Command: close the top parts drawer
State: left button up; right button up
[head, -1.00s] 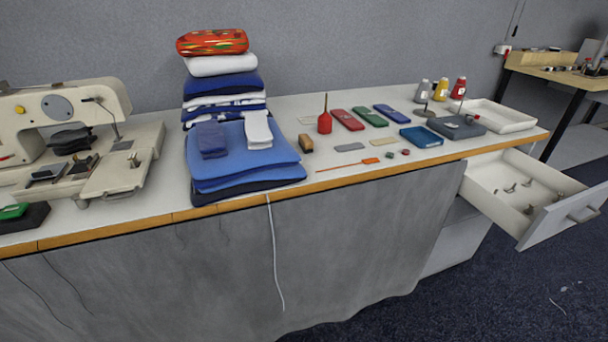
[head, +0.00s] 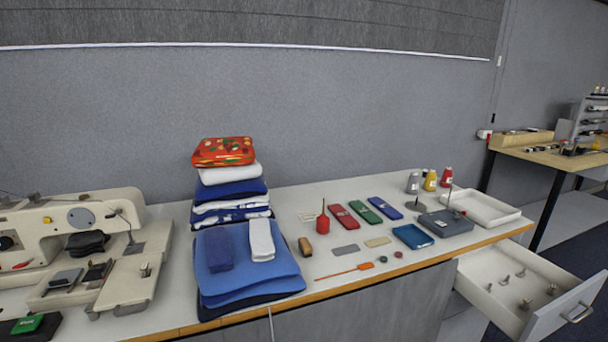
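The top parts drawer (head: 480,268) is open, pulled out from under the right end of the long table. It is white inside and holds several small metal parts (head: 523,305). Its grey-white front panel (head: 560,318) has a bar handle (head: 578,313) and sits at the lower right of the head view, partly cut off by the frame's bottom edge. Neither of my grippers shows in the head view.
The table (head: 340,282) carries a sewing machine (head: 95,232) at left, a stack of folded cloths (head: 240,262), and small boxes, tools and thread spools toward the right. A white tray (head: 510,215) stands above the drawer. A wooden bench (head: 550,151) stands at far right.

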aim_at(492, 263)
jog(key=z, duration=1.75)
